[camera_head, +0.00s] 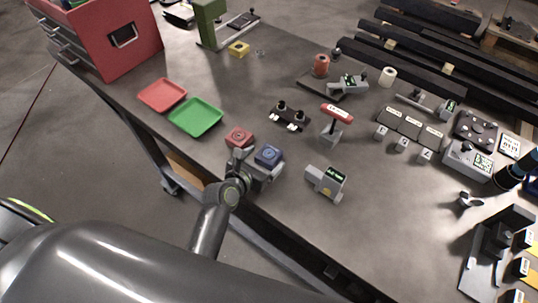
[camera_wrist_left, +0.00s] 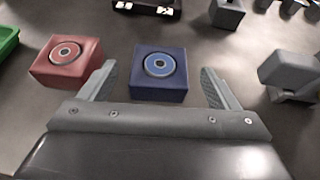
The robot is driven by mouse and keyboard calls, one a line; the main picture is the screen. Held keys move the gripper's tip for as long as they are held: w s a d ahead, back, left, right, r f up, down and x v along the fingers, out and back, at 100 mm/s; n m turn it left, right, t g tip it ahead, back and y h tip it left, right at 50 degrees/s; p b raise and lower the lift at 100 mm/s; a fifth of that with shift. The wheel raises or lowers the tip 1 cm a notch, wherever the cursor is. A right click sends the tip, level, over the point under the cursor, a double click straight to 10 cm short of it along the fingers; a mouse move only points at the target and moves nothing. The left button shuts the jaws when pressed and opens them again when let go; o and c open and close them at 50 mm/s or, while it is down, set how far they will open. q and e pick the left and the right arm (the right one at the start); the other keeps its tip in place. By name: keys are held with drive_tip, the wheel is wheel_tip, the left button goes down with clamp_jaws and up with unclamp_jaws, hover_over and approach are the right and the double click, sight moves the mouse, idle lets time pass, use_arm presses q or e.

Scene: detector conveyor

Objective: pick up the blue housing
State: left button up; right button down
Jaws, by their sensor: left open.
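The blue housing (camera_head: 268,155) is a small blue block with a round ring on top. It stands upright on the table near its front edge. In the left wrist view the blue housing (camera_wrist_left: 159,74) sits between the two finger tips, with a gap on each side. My left gripper (camera_head: 262,165) is open and empty-jawed around the near part of the block; it also shows in the left wrist view (camera_wrist_left: 159,88). My right gripper is not in view.
A red housing (camera_head: 238,138) stands close to the left of the blue one, beside the left finger. Green (camera_head: 196,117) and red (camera_head: 162,95) trays lie further left. A grey device (camera_head: 326,182) stands to the right.

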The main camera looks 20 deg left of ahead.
sight(272, 151)
use_arm(q)
drive_tip(key=shift+p+x, duration=0.55)
drive_tip(key=shift+x, duration=2.15)
drive_tip(key=shift+r, duration=0.1)
drive_tip(key=shift+c, duration=0.3)
drive_tip(key=c, duration=1.3)
